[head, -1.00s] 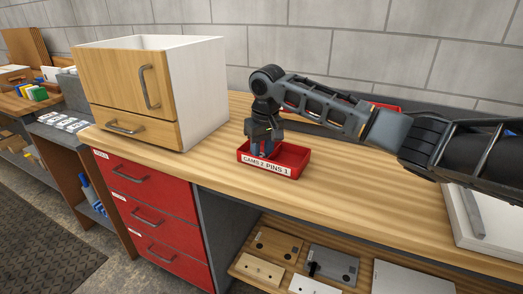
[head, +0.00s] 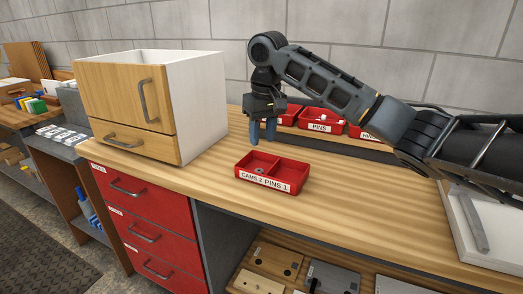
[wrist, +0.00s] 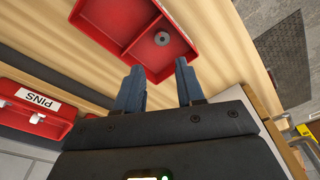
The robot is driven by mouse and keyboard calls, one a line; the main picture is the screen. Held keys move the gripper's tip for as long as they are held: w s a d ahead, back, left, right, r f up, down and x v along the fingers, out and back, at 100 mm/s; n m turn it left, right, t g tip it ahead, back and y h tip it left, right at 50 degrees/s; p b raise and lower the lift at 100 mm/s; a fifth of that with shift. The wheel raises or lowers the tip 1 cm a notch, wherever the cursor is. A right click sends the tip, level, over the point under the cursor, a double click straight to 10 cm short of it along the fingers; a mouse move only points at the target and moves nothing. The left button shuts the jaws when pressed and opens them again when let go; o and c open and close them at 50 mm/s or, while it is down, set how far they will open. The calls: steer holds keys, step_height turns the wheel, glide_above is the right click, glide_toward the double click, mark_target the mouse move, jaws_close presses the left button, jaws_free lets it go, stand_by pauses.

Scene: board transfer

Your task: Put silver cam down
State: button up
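The silver cam (head: 261,170) lies in the left compartment, on the CAMS 2 side, of the small red two-part tray (head: 272,184). In the wrist view the cam (wrist: 162,38) is a small grey ring with a dark centre, resting on the red floor of one compartment. The other compartment looks empty. My gripper (head: 263,133) is above and behind the tray, clear of it, fingers pointing down. In the wrist view its two blue-grey fingers (wrist: 158,77) are apart with nothing between them.
A wood-fronted white cabinet (head: 128,104) stands left of the tray. Red bins (head: 320,127), one labelled PINS, line the back of the wooden bench. A white board (head: 455,230) lies at the right. The bench right of the tray is clear.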

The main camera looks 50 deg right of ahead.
steer(key=shift+s+r, duration=0.1)
steer(key=shift+r, duration=0.65)
